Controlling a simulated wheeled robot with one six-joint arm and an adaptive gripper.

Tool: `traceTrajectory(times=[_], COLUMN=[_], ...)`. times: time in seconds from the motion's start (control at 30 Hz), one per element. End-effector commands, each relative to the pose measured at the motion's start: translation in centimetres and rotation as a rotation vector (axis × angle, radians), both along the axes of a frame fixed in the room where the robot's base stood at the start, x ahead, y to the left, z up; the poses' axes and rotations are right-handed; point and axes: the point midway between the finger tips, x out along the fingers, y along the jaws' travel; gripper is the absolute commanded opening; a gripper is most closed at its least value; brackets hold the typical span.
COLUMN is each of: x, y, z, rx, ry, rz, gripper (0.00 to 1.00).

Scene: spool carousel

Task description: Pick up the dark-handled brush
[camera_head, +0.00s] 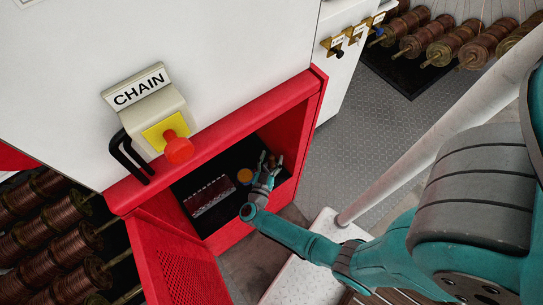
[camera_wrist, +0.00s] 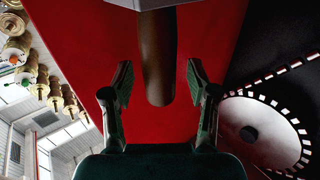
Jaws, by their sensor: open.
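The brush's dark brown handle (camera_wrist: 158,65) hangs into the wrist view from the top, with a pale grey part at its upper end. My gripper (camera_wrist: 158,80) is open, with one finger on each side of the handle and a visible gap to both. The handle's rounded end lies between the fingers in the picture; its exact depth is hard to tell. In the head view my gripper (camera_head: 268,168) is inside the open red cabinet compartment (camera_head: 222,237). The brush is too small or hidden to make out there.
A round pale disc with a slotted rim (camera_wrist: 265,135) is right of my gripper. A patterned dark box (camera_head: 208,195) and an orange round thing (camera_head: 244,176) are in the compartment. The red door (camera_head: 180,265) hangs open. A red button (camera_head: 178,148) is above.

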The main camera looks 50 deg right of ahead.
Motion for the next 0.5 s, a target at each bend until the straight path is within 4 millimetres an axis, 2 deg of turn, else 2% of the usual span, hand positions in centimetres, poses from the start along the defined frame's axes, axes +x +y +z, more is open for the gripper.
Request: traceTrajectory(times=[0.23, 0.27, 0.4, 0.5], x=[0.06, 0.05, 0.04, 0.04], y=[-0.13, -0.12, -0.11, -0.11], z=[0.0, 0.0, 0.0, -0.01], rx=[0.0, 0.0, 0.0, 0.0], ry=[0.0, 0.0, 0.0, 0.0], rz=[0.001, 0.001, 0.001, 0.001], gripper=[0.59, 0.56, 0.21, 0.0])
